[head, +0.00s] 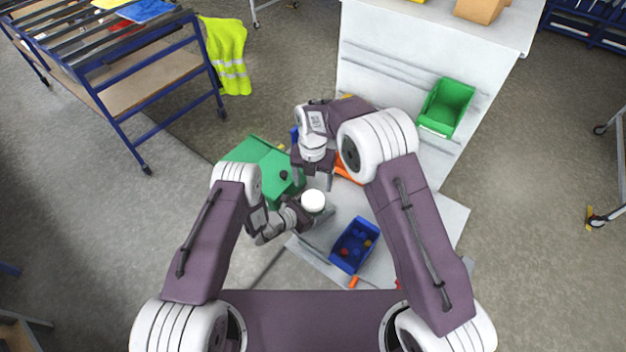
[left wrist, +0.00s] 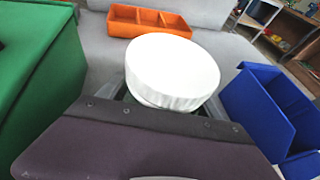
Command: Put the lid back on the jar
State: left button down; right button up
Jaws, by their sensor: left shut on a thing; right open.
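The white round lid (head: 313,200) sits on top of the jar, just above my left gripper (head: 314,217). In the left wrist view the lid (left wrist: 172,68) fills the middle, beyond the dark gripper body. The jar below it is mostly hidden by the lid and my gripper. My left gripper is shut on the jar. I cannot tell whether the lid is fully seated. My right gripper (head: 313,182) is open and points down, a little above the lid and apart from it.
A green box (head: 262,165) stands left of the jar. A blue bin (head: 354,245) with small coloured things stands to the right. An orange divided tray (left wrist: 148,21) lies behind the jar. A green bin (head: 446,106) is farther back on the grey bench (head: 445,205).

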aim_at(313, 199)
notch_tip(313, 199, down, 8)
jog(key=shift+r, duration=0.2)
jog(key=c, duration=1.3)
jog(key=m, duration=1.3)
jog(key=shift+m, duration=0.4)
